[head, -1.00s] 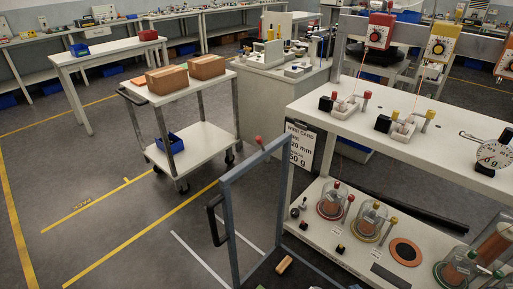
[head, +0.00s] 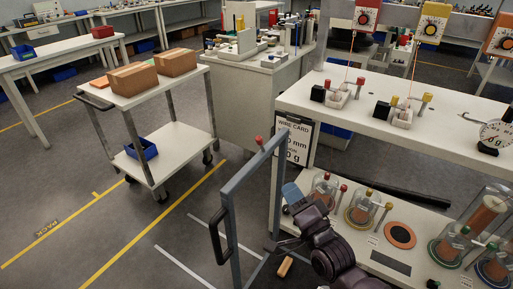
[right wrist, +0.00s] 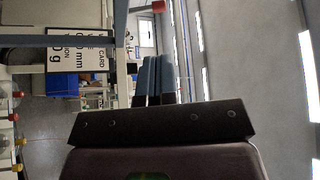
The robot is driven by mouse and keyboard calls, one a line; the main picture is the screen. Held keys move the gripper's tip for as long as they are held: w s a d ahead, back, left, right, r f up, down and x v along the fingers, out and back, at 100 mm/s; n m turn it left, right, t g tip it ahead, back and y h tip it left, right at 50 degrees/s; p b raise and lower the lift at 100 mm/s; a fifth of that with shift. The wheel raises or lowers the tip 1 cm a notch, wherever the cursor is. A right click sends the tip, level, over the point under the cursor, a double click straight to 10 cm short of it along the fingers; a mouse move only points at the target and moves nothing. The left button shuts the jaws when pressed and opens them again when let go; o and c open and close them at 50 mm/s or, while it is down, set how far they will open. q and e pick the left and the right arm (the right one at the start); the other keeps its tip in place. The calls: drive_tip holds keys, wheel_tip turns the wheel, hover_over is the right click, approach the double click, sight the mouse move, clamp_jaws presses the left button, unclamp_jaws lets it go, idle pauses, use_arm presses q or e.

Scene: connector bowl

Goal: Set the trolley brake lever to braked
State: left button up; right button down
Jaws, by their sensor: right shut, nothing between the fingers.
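A blue-grey trolley frame (head: 253,164) stands upright in the foreground, with a black handle (head: 216,237) on its left post. A red knob (head: 259,140) shows at its top bar, apparently the brake lever's end; the lever's shaft and setting cannot be made out. A red knob also shows at the top of the right wrist view (right wrist: 158,6). My right gripper (head: 291,194) is shut and empty, right of the frame and below the knob, apart from it. Its blue fingers show close together in the right wrist view (right wrist: 153,78). My left gripper is not in view.
A white bench (head: 400,142) with a lower shelf carrying glass jars (head: 361,208) stands close on the right. A wire card (head: 296,138) hangs at its end. A white cart (head: 178,146) with cardboard boxes (head: 133,78) stands left. The floor between is clear.

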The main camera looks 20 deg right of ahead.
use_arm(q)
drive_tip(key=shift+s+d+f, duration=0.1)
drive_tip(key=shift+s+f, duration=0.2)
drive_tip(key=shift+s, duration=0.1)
use_arm(e)
drive_tip(key=b, duration=0.1)
approach(260, 142)
drive_tip(key=x, duration=0.6)
drive_tip(key=shift+w+f, duration=0.15)
drive_tip(key=shift+w, duration=0.6)
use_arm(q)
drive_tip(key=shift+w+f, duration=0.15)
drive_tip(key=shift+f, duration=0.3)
use_arm(e)
drive_tip(key=shift+r, duration=0.25)
